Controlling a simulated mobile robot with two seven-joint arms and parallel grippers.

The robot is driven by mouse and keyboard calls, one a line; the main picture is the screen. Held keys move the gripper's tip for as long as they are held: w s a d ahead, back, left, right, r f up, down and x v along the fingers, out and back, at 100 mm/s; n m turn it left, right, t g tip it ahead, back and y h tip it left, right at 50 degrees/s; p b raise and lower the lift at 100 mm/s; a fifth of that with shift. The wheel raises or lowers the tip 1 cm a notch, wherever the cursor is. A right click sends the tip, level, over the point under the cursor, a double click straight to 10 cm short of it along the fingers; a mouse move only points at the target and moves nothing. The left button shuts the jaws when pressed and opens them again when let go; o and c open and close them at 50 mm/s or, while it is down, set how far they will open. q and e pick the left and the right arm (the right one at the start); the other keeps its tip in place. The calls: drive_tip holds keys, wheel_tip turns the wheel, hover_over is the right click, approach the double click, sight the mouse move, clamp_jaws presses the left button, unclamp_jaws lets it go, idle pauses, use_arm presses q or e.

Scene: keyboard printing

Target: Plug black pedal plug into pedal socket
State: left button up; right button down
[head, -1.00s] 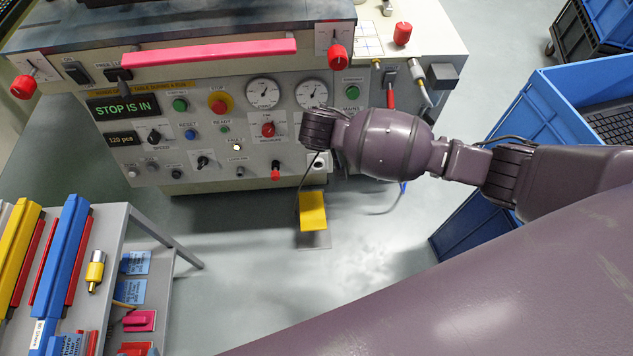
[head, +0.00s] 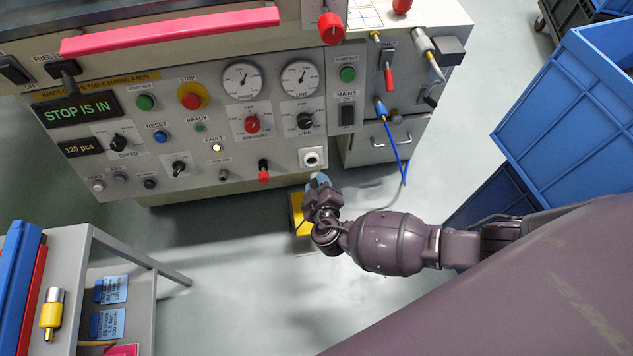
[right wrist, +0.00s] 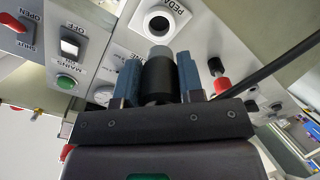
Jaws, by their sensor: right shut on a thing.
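The black pedal plug (right wrist: 158,84), with a grey tip, is held between the blue fingers of my right gripper (right wrist: 160,76) in the right wrist view. Its tip points at the pedal socket (right wrist: 158,24), a white ring with a dark hole, and looks a little short of it. In the head view the socket (head: 311,157) sits at the lower right of the machine's panel. My right gripper (head: 319,181) is just below and in front of it there, and the plug is mostly hidden. My left gripper is not in view.
The yellow pedal (head: 298,213) stands on the floor behind my right gripper. A red-tipped lever (head: 264,171) sticks out left of the socket. A blue hose (head: 394,145) hangs to the right. A blue crate (head: 575,130) is at the right and a grey cart (head: 125,260) at the left.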

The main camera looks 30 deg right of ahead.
idle(0.3)
drive_tip(key=shift+f, duration=0.15)
drive_tip(key=shift+b+x, duration=0.8)
drive_tip(key=shift+x, duration=0.35)
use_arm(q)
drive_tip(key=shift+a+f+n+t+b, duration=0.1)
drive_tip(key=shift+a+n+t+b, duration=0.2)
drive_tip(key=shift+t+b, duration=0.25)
use_arm(e)
drive_tip(key=shift+x, duration=1.3)
use_arm(q)
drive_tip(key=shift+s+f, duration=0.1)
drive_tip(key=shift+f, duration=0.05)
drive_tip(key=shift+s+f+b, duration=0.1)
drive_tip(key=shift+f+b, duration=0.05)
drive_tip(key=shift+b, duration=0.2)
